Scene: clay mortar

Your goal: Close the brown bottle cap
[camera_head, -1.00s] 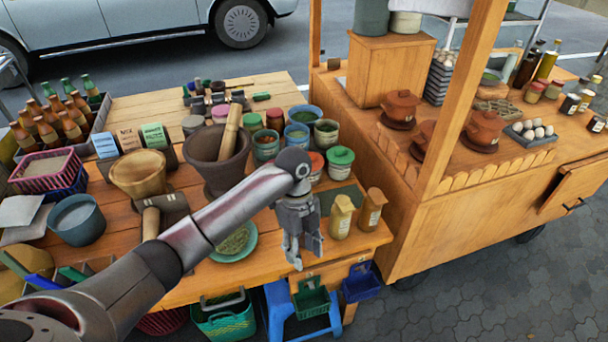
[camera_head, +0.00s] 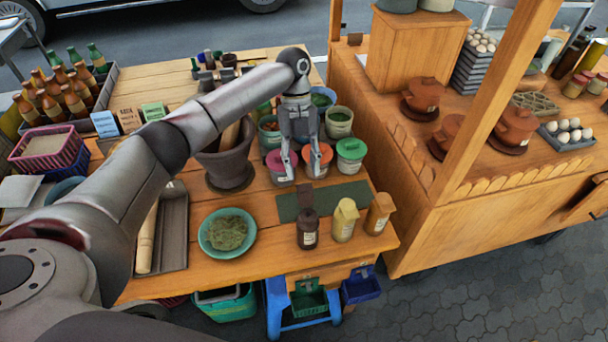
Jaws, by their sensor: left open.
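A small dark brown bottle (camera_head: 307,234) stands upright near the front right of the wooden table. A brown cap (camera_head: 305,199) shows at its top, with its flap seeming to stand up. To its right stand a yellow bottle (camera_head: 344,220) and an orange-brown bottle (camera_head: 380,214). My left gripper (camera_head: 301,168) points down, open and empty, beyond the brown bottle in the picture. Its fingers overlap the pink-lidded jar (camera_head: 280,165) and the red-lidded jar (camera_head: 319,160); I cannot tell whether they touch. My right gripper is not in view.
A green mat (camera_head: 340,196) lies behind the bottles. A teal plate of herbs (camera_head: 228,233) is to their left. A green-lidded jar (camera_head: 350,156) and a mortar (camera_head: 228,165) stand farther back. The wooden cart (camera_head: 420,225) bounds the right side.

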